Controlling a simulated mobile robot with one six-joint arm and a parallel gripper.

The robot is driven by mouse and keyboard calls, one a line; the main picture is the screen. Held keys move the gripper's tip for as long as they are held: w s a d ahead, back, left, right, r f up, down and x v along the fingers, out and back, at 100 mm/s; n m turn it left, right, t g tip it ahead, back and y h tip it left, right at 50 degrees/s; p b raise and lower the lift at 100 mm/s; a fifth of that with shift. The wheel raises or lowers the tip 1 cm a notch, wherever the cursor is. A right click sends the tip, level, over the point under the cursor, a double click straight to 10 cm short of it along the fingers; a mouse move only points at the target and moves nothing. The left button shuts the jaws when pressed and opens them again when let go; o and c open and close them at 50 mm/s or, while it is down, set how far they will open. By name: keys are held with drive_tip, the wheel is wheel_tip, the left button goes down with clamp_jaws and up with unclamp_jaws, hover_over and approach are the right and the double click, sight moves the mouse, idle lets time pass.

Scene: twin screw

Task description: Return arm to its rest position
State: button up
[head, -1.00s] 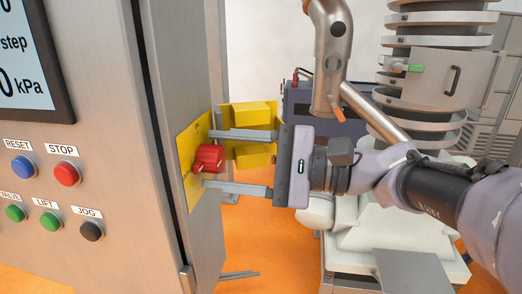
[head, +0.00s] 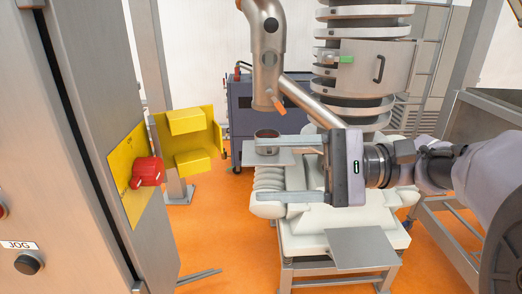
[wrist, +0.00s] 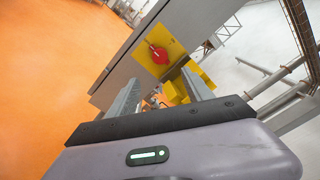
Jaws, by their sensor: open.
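My gripper (head: 256,171) is open and empty in the head view. Its two fingers point left, toward the cabinet, with a clear gap between them and the red rotary switch (head: 147,171). The switch sits on a yellow plate (head: 124,195) on the cabinet's side. In the wrist view the red switch (wrist: 159,55) shows ahead, beyond the fingertips. My gripper (wrist: 160,92) also shows there with its fingers apart and nothing between them.
The steel cabinet (head: 70,120) fills the left. A yellow hinged cover (head: 188,150) stands open beside the switch. Behind my gripper are a white machine base (head: 300,235) and a steel pipe (head: 268,60). Orange floor (head: 225,225) is open between cabinet and machine.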

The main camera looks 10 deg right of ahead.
drive_tip(key=shift+d, duration=0.5)
drive_tip(key=s+a+f+n+g+h, duration=0.1)
drive_tip(key=s+a+f+h, duration=0.1)
drive_tip(key=s+f+h, duration=0.4)
drive_tip(key=s+a+f+n+h, duration=0.1)
drive_tip(key=s+a+f+h, duration=0.2)
drive_tip(key=s+f, duration=0.35)
drive_tip(key=w+d+f+n+t+h, duration=0.1)
drive_tip(key=d+f+t+h, duration=0.4)
drive_tip(key=d+f+h, duration=0.2)
drive_tip(key=shift+w+d+f+t, duration=0.15)
drive_tip(key=shift+f+t, duration=0.05)
drive_tip(key=shift+t, duration=0.1)
